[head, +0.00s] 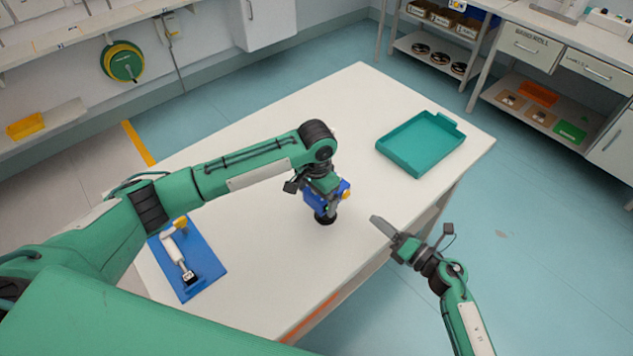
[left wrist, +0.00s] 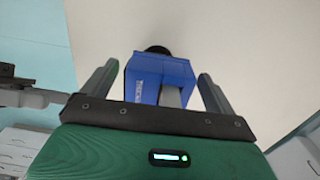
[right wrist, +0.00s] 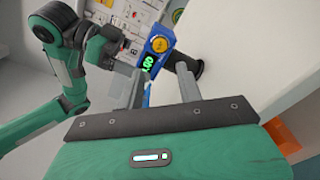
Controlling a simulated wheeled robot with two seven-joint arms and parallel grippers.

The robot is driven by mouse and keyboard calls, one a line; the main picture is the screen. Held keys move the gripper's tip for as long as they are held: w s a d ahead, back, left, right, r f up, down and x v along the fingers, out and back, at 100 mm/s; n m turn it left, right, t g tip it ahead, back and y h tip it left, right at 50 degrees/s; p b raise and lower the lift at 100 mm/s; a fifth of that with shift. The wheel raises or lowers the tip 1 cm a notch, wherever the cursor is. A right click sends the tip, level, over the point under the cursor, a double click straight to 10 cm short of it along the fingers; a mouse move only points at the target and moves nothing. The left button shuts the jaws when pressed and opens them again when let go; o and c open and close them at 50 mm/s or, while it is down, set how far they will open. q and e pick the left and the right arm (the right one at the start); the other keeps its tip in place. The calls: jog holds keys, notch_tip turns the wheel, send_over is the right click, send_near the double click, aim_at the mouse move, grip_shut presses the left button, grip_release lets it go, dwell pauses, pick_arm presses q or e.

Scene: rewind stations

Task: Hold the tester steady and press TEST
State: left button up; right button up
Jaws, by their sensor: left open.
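The blue tester (head: 314,198) stands on its black foot (head: 325,217) on the white table, below my left gripper (head: 328,190). In the right wrist view the tester shows a round yellow button (right wrist: 159,44) and a lit green display (right wrist: 148,63). My right gripper (head: 380,225) is to the right of the tester, by the table edge, apart from it. Its fingers are partly apart with nothing held between them.
A blue mat (head: 214,266) with a white and yellow tool (head: 179,252) lies at the table's left. An empty teal tray (head: 447,160) is at the far right. The white table (head: 270,280) is clear around the tester. Shelves stand beyond the table.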

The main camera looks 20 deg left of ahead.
pick_arm(q)
jog(key=shift+f, duration=0.9)
jog(key=c, duration=1.1)
jog(key=shift+c, duration=0.9)
pick_arm(e)
jog(key=shift+c, duration=0.7)
grip_shut()
jog(key=shift+r, duration=0.1)
